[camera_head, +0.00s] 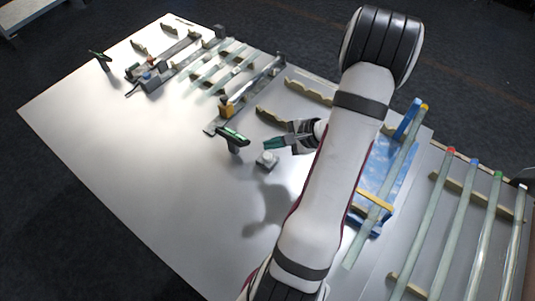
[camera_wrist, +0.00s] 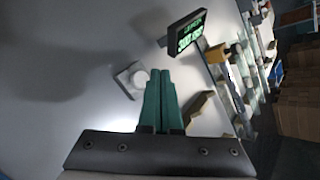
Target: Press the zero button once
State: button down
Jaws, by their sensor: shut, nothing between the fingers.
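The zero button looks to be the round white cap on a small light-grey box (camera_head: 267,160), which stands on the white table in front of the display. It also shows in the wrist view (camera_wrist: 138,77), just left of my fingertips. My gripper (camera_head: 267,143) has green fingers, shut together with nothing between them; they also show in the wrist view (camera_wrist: 160,73). The fingertips appear beside and above the button; I cannot tell the exact height gap. A dark display (camera_head: 232,139) with green lit text stands near the button and also shows in the wrist view (camera_wrist: 186,33).
A grey rail (camera_head: 245,97) with a yellow-orange block lies behind the display. A wavy tan holder (camera_head: 271,117) lies near my gripper. A blue tray (camera_head: 372,180) and several glass tubes with coloured ends (camera_head: 432,220) are on the right. The table's front left is clear.

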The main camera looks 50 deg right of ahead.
aim_at(270, 157)
jog(key=shift+r, duration=1.75)
jog(key=shift+w+a+r, duration=0.15)
jog(key=shift+a, duration=0.15)
jog(key=w+a+r+n+g+y, duration=0.2)
jog(key=a+r+n, duration=0.2)
jog(key=a, duration=0.5)
jog(key=w+a+r+n+g+y, duration=0.2)
jog(key=a+r+n, duration=0.2)
jog(key=a, duration=0.5)
jog(key=s+a+r+n+g+h, duration=0.3)
jog(key=s+a+n+g+h, duration=0.1)
jog(key=s+a+n, duration=0.7)
jog(key=s+a+g, duration=0.1)
jog(key=s+a, duration=0.2)
jog(key=shift+r, duration=0.15)
